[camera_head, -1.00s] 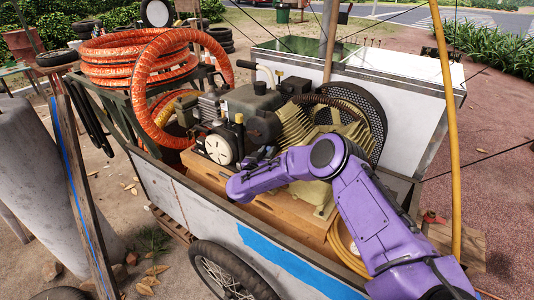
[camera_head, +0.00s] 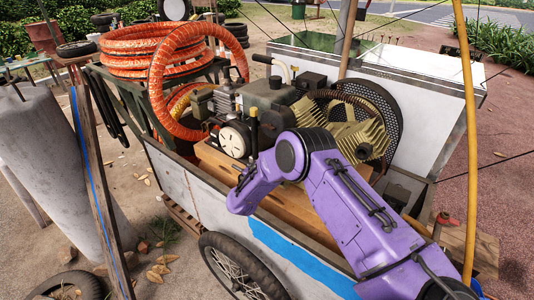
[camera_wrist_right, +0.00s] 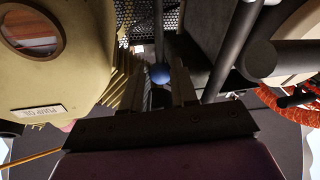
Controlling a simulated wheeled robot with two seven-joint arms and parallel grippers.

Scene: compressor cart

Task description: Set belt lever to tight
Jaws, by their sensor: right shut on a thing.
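In the right wrist view the belt lever shows as a thin dark rod ending in a blue ball knob (camera_wrist_right: 160,73). My right gripper (camera_wrist_right: 160,82) is shut on the lever, with one finger on each side at the knob. In the head view my purple right arm crosses in front of the compressor (camera_head: 268,97), and its gripper and the lever are hidden behind it. A black mesh belt guard (camera_head: 385,103) stands behind the finned tan pump (camera_head: 362,140). My left gripper is in neither view.
The machine sits in a white cart (camera_head: 185,190) with a wheel (camera_head: 240,268) in front. Orange hose coils (camera_head: 140,50) lie at its left end. In the wrist view a tan housing labelled PUMP OIL (camera_wrist_right: 55,70) is close on the left, and dark pipes (camera_wrist_right: 235,45) are close on the right.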

